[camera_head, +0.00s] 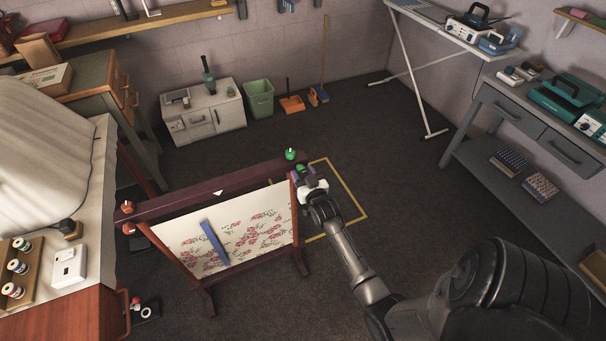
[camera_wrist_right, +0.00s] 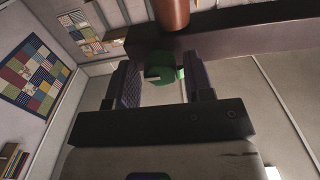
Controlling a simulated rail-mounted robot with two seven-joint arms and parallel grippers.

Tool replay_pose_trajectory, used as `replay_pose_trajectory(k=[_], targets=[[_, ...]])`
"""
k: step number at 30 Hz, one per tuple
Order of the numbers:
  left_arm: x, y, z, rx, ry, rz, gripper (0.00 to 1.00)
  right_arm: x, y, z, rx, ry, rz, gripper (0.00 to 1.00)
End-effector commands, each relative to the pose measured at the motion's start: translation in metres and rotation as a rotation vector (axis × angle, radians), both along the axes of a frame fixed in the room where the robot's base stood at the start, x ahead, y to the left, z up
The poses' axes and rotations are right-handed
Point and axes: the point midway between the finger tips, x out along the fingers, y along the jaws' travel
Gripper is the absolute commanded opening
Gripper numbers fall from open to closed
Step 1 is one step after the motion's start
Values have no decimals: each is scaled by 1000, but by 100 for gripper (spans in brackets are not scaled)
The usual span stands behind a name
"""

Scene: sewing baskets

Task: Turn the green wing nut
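A green piece, which I take for the green wing nut (camera_wrist_right: 165,70), sits between my right fingers beside the dark beam in the right wrist view. My right gripper (camera_wrist_right: 164,85) has its fingers apart, one on each side of it. I cannot tell whether they touch it. In the head view my right gripper (camera_head: 309,176) is at the right end of the dark wooden frame (camera_head: 200,190). A green knob (camera_head: 290,154) stands on top of that end, just left of and behind the gripper. My left gripper is not in view.
Floral cloth (camera_head: 240,240) hangs in the frame, with a blue strip (camera_head: 214,243) across it. An orange knob (camera_head: 127,207) marks the frame's left end. A grey workbench (camera_head: 535,125) stands at right. Open floor lies behind the frame.

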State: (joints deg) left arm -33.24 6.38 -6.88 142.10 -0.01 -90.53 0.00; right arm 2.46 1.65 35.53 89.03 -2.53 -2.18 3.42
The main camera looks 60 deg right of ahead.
Motion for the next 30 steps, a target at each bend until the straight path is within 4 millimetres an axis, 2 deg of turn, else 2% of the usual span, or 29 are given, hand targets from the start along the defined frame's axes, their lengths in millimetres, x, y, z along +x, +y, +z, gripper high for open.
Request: replay_pose_trajectory(k=[1,4,14,17,30], targets=[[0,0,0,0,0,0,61,0,0,0,-1,0,0,52],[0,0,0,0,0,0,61,0,0,1,-2,-1,0,61],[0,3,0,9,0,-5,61,-5,4,0,-3,0,1,61],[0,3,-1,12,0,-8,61,-15,11,0,-2,0,1,61],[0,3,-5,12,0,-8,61,-83,60,-1,-2,1,1,61]])
